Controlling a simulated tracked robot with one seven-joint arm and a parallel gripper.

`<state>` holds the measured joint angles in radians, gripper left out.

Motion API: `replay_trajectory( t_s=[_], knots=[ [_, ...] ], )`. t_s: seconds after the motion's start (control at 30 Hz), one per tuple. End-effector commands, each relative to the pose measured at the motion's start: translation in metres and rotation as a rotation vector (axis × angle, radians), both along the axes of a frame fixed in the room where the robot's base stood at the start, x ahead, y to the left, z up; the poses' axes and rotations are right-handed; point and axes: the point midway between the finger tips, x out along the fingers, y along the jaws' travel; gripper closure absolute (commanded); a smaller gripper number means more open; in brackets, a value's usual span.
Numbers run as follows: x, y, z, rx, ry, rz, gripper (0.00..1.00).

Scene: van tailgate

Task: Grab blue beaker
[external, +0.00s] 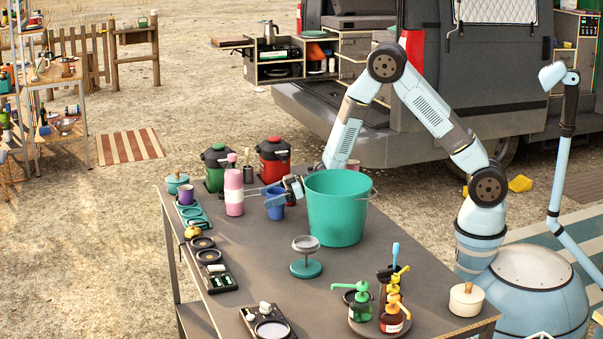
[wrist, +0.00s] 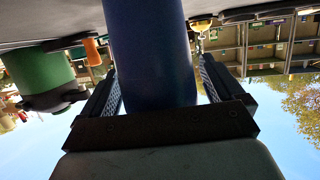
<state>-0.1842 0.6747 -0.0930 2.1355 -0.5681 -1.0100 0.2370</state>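The blue beaker (external: 274,206) stands on the grey table, just left of the large green bucket. In the wrist view the blue beaker (wrist: 150,50) fills the middle, between my two fingers. My gripper (external: 281,196) is at the beaker from the right, behind the bucket's left rim. In the wrist view my gripper (wrist: 158,88) is open, with one finger on each side of the beaker. A narrow gap shows at the right finger; contact at the left finger is unclear. The bucket hides part of my wrist in the external view.
The green bucket (external: 337,212) stands close beside my gripper. A pink bottle (external: 234,193) is left of the beaker; green (external: 215,170) and red (external: 273,162) canisters are behind. A teal-based stand (external: 306,267) is in front.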

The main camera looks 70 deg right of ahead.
Motion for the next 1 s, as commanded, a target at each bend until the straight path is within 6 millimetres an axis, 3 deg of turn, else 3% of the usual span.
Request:
replay_trajectory(
  t_s=[0.07,0.5,0.77,1.0],
  knots=[
    [0.0,0.0,0.0,0.0,0.0,0.0,0.14],
    [0.0,0.0,0.0,0.0,0.0,0.0,0.56],
    [0.0,0.0,0.002,0.0,0.0,0.0,0.56],
    [0.0,0.0,0.026,0.001,-0.003,-0.001,0.56]
  ],
)
